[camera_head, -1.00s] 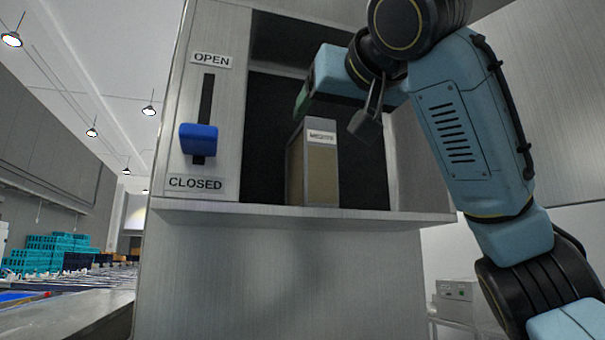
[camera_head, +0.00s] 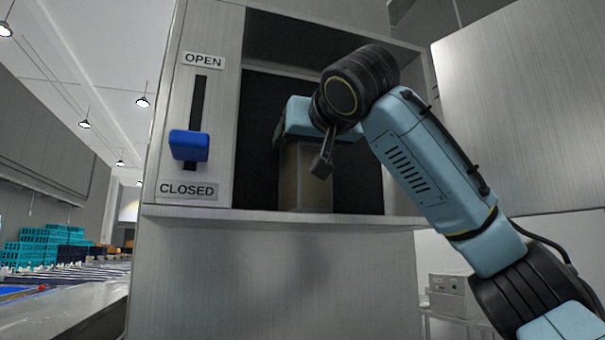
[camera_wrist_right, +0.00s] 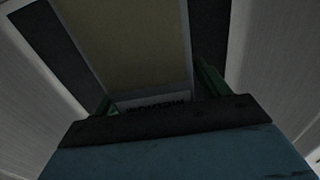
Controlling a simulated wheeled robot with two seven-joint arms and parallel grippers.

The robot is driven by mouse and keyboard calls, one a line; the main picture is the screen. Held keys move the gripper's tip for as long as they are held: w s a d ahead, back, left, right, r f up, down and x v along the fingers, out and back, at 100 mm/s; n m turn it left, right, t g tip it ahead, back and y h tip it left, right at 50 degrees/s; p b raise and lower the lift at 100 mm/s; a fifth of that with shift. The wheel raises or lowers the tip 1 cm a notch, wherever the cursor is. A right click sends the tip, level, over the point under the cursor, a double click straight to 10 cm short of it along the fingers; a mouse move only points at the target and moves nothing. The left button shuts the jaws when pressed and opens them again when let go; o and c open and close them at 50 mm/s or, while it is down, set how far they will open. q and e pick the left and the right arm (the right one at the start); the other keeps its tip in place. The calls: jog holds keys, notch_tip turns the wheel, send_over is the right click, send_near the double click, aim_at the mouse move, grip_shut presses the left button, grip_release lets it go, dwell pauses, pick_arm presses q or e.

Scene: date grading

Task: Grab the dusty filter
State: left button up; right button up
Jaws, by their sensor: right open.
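The dusty filter (camera_head: 305,185) is a tan, upright box-shaped panel standing in the open cabinet bay. Its top is covered by my right gripper in the head view. The right wrist view shows its tan face and pale frame (camera_wrist_right: 125,45), with a white label at the near end. My right gripper (camera_wrist_right: 155,92) is open, with one green finger on each side of the filter's labelled end. I cannot tell whether the fingers touch it. My left gripper is not in view.
A blue lever (camera_head: 188,146) sits in a slot between OPEN and CLOSED labels, nearer CLOSED. Teal crates (camera_head: 45,247) stand far left.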

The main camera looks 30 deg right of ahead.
jog(key=c, duration=1.5)
jog(key=shift+o, duration=0.2)
